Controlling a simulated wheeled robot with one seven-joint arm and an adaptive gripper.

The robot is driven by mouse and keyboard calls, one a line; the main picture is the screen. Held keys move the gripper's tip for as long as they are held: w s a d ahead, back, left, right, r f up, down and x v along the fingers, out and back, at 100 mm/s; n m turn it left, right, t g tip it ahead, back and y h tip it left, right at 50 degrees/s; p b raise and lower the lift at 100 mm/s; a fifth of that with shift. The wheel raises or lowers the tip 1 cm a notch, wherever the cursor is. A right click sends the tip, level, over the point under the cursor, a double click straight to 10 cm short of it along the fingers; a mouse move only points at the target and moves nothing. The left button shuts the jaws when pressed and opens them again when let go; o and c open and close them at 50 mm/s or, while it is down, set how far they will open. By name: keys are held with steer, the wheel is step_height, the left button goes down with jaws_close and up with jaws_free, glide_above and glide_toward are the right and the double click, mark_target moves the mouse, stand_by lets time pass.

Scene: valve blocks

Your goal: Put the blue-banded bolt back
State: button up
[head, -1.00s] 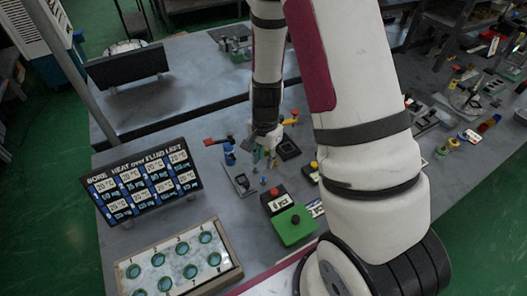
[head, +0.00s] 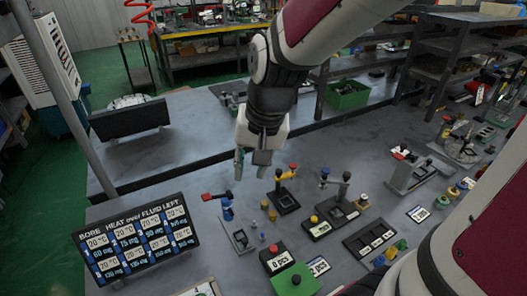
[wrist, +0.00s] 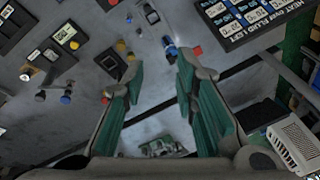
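My gripper (head: 250,160) is raised above the far part of the bench. In the wrist view its teal-padded fingers (wrist: 155,80) stand wide apart with nothing between them. No clear blue-banded bolt can be picked out. A small bluish peg (head: 262,237) stands beside a grey block (head: 240,240) with a dark plate; I cannot tell whether it is the bolt. A blue valve (head: 227,211) with a red handle stands behind that block and also shows in the wrist view (wrist: 170,49). Two small yellow posts (head: 272,215) are to its right.
A temperature sign (head: 140,238) stands at the left. A box with a red button (head: 275,259) and a green box (head: 296,281) are at the front. A yellow-handled valve (head: 283,192) and a two-knobbed valve (head: 337,203) stand to the right. The bench behind is mostly clear.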

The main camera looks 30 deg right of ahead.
steer(key=s+a+r+n+t, duration=0.1)
steer(key=s+r+n+t, duration=0.1)
steer(key=s+r+n, duration=0.4)
steer(key=s+r, duration=0.3)
steer(key=s, duration=0.2)
steer(key=shift+s+r+h, duration=0.3)
steer(key=shift+r+h, duration=0.1)
